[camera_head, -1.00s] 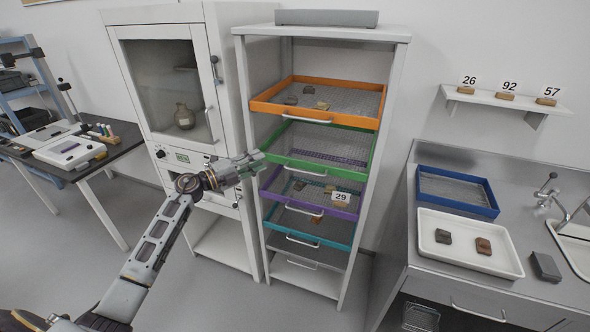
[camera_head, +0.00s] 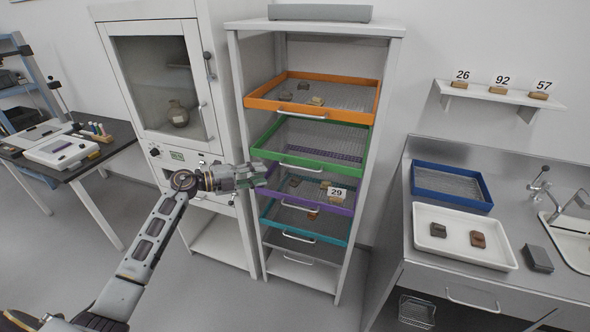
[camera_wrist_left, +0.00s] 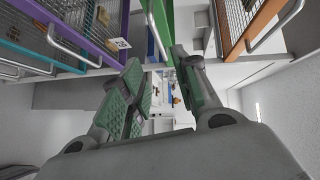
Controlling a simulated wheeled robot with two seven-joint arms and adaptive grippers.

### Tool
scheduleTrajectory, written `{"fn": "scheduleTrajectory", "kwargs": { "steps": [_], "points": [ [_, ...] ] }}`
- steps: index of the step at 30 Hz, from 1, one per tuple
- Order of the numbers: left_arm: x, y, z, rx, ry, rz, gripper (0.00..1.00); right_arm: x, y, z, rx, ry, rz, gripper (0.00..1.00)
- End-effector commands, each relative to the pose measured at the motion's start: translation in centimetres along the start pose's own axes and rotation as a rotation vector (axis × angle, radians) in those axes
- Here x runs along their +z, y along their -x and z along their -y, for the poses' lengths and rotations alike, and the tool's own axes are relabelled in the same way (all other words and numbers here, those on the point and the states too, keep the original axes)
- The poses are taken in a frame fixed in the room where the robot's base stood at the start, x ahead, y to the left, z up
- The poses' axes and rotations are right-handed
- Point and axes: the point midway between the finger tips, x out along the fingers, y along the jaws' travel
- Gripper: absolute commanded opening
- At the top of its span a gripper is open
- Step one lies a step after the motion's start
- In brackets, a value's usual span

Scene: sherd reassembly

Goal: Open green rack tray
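The green tray (camera_head: 336,170) sits in the rack, between the orange tray above and the purple tray below. It has a pale bar handle (camera_head: 301,168) on its front, which also shows in the wrist view (camera_wrist_left: 157,38). My left gripper (camera_head: 263,176) is in front of the rack, at the lower left of the green tray's front and left of the handle. In the wrist view its two padded fingers (camera_wrist_left: 163,72) are spread apart, with the handle beyond their tips and nothing between them. My right gripper is out of view.
The orange tray (camera_head: 340,117) holds several sherds. The purple tray (camera_head: 263,182) holds sherds and a "29" card (camera_head: 336,192). A teal tray (camera_head: 335,238) is lower. A cabinet (camera_head: 213,130) stands close left of the rack; a steel counter (camera_head: 405,215) stands right.

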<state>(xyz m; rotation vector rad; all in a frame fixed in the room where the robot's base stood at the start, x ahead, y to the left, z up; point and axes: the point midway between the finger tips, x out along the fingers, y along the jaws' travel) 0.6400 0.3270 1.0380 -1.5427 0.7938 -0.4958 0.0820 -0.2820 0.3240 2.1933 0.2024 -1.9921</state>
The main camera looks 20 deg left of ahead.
Motion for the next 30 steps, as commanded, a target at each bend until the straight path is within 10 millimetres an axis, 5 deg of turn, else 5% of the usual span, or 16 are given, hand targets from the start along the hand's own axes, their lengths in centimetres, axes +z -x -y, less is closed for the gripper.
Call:
{"fn": "scheduleTrajectory", "kwargs": {
  "steps": [11,30],
  "points": [
    [0.0,-2.0,0.1,-0.002,0.000,-0.001,0.31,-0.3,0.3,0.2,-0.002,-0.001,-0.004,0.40],
    [0.0,-9.4,0.1,-0.003,0.001,0.000,0.31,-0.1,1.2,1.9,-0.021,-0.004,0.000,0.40]
  ]
}}
